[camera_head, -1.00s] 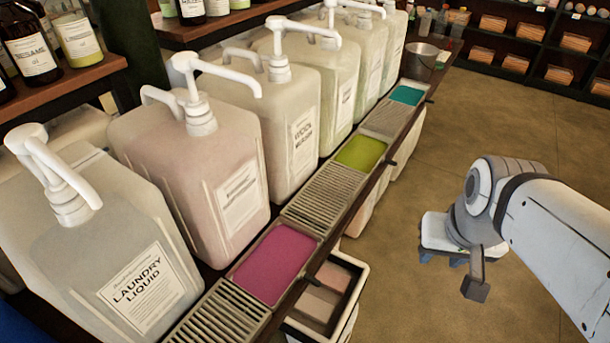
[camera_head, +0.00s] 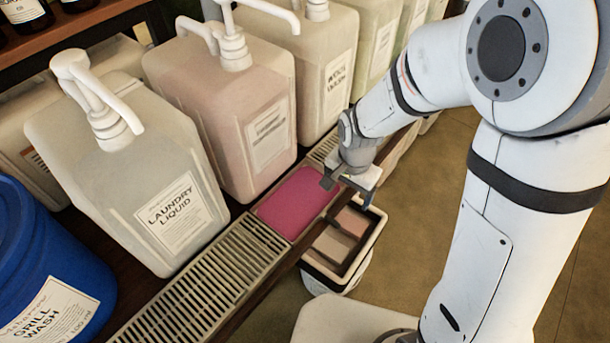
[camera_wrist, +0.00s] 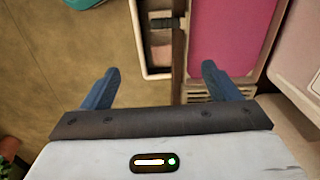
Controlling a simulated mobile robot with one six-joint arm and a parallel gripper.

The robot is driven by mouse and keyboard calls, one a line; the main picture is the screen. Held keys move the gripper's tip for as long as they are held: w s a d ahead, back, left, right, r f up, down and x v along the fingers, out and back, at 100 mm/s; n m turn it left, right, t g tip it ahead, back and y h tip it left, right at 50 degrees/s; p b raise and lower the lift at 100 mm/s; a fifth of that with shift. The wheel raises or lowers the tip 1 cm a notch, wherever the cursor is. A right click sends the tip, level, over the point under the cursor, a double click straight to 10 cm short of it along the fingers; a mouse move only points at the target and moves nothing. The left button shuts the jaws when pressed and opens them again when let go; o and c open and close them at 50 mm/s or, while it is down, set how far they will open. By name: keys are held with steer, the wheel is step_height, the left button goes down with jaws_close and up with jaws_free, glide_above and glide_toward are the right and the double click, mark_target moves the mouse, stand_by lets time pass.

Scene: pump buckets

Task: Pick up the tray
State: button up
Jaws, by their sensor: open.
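A shallow tray with a bright pink surface (camera_head: 292,202) sits in the row along the shelf's front edge, before the pale pink jug. It also shows in the wrist view (camera_wrist: 225,38) at upper right. A short dark handle (camera_wrist: 163,23) juts from its front side. My gripper (camera_head: 350,188) is over the tray's front edge near its far end. In the wrist view my gripper (camera_wrist: 159,72) has its two blue fingers wide apart, with nothing between them. The handle lies ahead of the fingers, apart from them.
Large pump jugs, including the laundry liquid jug (camera_head: 135,165), stand behind the tray. A slatted grate (camera_head: 215,275) adjoins it. A bin with a pale rim (camera_head: 372,245) is below the front edge. A blue container (camera_head: 45,260) stands at left. Floor is clear at right.

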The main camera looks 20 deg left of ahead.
mark_target(331, 218)
steer(key=shift+m, duration=0.3)
steer(key=a+f, duration=0.1)
steer(key=f, duration=0.1)
steer(key=a+f, duration=0.1)
steer(key=f, duration=0.1)
steer(key=s+f, duration=0.1)
steer(key=f, duration=0.1)
steer(key=shift+a, duration=0.4)
steer(key=shift+s+f+p, duration=0.15)
steer(key=shift+f+p, duration=0.05)
steer(key=shift+f, duration=1.05)
steer(key=shift+s+f+p, duration=0.1)
steer(key=shift+f+p, duration=0.1)
steer(key=shift+f, duration=1)
steer(key=shift+c, duration=0.5)
steer(key=c, duration=1.1)
